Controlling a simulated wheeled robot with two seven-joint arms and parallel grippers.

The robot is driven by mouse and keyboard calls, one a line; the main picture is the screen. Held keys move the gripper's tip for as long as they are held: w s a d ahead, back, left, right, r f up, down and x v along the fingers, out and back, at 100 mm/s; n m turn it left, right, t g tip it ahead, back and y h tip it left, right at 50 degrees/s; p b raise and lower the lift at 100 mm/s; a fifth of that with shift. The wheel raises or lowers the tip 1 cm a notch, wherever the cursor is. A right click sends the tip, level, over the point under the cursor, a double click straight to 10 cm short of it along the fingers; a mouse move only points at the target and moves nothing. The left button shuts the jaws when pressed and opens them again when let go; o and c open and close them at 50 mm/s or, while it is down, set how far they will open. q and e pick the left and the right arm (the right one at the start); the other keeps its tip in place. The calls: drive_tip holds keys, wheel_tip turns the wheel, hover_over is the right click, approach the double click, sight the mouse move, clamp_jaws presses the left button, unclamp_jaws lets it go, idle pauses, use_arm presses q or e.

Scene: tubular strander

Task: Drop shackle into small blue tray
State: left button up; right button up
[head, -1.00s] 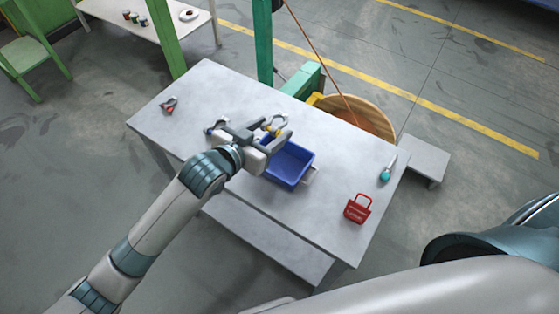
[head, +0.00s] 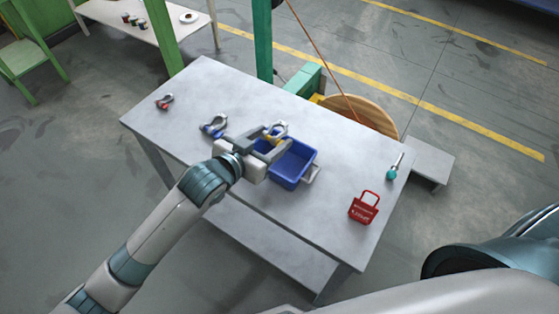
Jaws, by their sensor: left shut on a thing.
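My left gripper (head: 275,140) is shut on a grey shackle with a yellow pin (head: 277,129). It holds the shackle at the far left corner of the small blue tray (head: 298,178), seemingly above its rim; the exact height is hard to tell. The gripper's fingers cover part of the tray's left side. The visible part of the tray's inside looks empty. A shackle with a blue pin (head: 213,127) lies on the table left of the gripper. A shackle with a red pin (head: 164,101) lies near the table's far left corner. My right gripper is out of view.
A wooden reel (head: 362,114) and green machine frame (head: 303,80) stand behind the table. The table's front middle is clear.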

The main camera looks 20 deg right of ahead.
use_arm(q)
drive_tip(key=shift+r, duration=0.1)
drive_tip(key=o, duration=1.4)
drive_tip(key=shift+s+a, duration=0.1)
drive_tip(key=shift+a, duration=0.05)
drive_tip(key=shift+s+a+r, duration=0.1)
drive_tip(key=shift+s+a, duration=0.2)
drive_tip(key=shift+a, duration=0.1)
drive_tip(key=b+v, duration=0.2)
drive_tip(key=v, duration=1.4)
drive_tip(key=shift+s+b, duration=0.1)
drive_tip(key=shift+b, duration=0.2)
